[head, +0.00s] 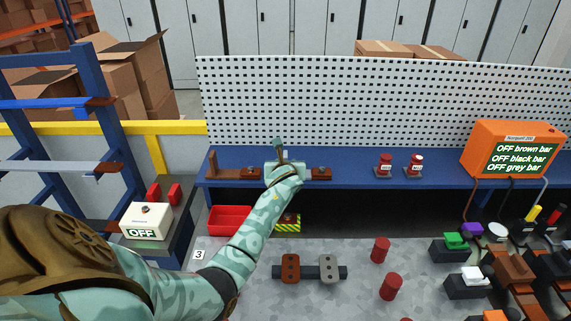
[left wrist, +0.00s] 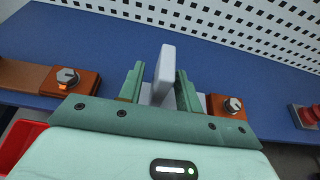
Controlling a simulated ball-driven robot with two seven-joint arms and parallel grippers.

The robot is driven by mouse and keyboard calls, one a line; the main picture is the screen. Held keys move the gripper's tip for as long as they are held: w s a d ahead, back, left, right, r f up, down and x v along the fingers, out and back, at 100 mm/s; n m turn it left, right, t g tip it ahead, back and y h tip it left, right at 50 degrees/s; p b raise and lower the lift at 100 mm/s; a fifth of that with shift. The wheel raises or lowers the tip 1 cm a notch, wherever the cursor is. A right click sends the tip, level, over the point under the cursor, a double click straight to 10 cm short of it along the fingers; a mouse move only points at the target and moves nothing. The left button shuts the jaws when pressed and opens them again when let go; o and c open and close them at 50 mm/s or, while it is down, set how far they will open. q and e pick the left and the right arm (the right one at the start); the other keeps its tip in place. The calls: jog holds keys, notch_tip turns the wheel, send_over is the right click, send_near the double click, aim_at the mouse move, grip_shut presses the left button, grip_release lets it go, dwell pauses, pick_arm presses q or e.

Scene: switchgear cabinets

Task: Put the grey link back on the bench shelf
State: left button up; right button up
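The grey link (left wrist: 164,72) shows in the left wrist view as an upright pale grey fin, with a little grey below it, over the blue bench shelf (head: 350,182). My left gripper (head: 279,165) is at the shelf in the head view. In the left wrist view its two green fingers (left wrist: 160,88) stand on either side of the fin. A gap shows on the left side, and the right finger is close to the fin or touching it. The link's lower part is mostly hidden by the gripper. My right gripper is not in view.
Orange-brown blocks with bolts (left wrist: 232,106) flank the gripper. A brown bar (head: 228,174) lies left on the shelf. Red posts (head: 385,166) and an orange display box (head: 511,148) stand right. A perforated panel (head: 330,105) rises behind. A red bin (head: 229,219) is below.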

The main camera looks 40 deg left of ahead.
pick_arm(q)
jog(key=shift+r, duration=0.15)
jog(key=p+v, duration=0.3)
jog(key=v, duration=0.9)
